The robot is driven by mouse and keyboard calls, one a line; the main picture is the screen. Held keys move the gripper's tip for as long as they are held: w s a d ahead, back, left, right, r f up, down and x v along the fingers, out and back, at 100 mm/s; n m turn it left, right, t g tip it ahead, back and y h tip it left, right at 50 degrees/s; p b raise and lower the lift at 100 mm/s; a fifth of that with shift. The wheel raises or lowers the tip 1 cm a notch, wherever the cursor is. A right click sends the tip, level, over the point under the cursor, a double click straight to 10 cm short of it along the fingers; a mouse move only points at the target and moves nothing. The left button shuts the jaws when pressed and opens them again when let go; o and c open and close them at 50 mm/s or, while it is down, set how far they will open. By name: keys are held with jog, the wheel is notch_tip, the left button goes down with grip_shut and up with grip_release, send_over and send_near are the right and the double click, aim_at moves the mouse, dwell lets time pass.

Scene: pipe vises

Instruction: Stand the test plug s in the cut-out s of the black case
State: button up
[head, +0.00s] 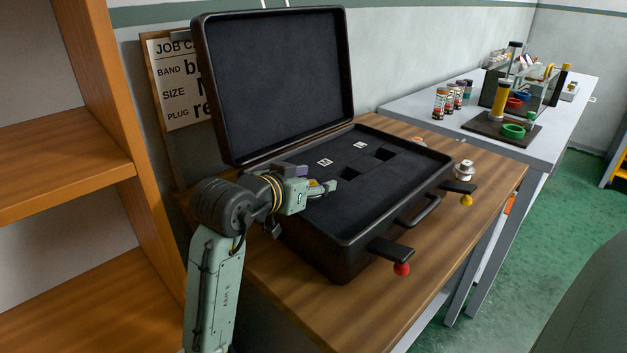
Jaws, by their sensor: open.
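The black case (345,238) stands open on the wooden bench, its lid (275,85) raised at the back. Its dark foam shows two square cut-outs, one near the middle (350,174) and one farther right (385,154). Small white labels lie behind them, seeming to read M and L. My gripper (328,187) is over the left part of the foam, left of the middle cut-out. It is open, with its fingers pointing right; its height above the foam is unclear. The cut-out s is not visible, perhaps behind my gripper and wrist. I cannot make out the test plug s.
A pale metal piece (463,171) stands right of the case. A job card (180,85) stands behind. A grey bench (450,107) holds cans and a rig. A wooden shelf (70,165) is left.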

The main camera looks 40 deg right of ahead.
jog(key=shift+w+a+f+y, duration=0.15)
jog(key=shift+a+f+y, duration=0.15)
jog(key=shift+a+f, duration=0.1)
jog(key=b+v, duration=0.2)
jog(key=v, duration=0.9)
jog(key=shift+a+r, duration=0.25)
jog(key=shift+r, duration=0.1)
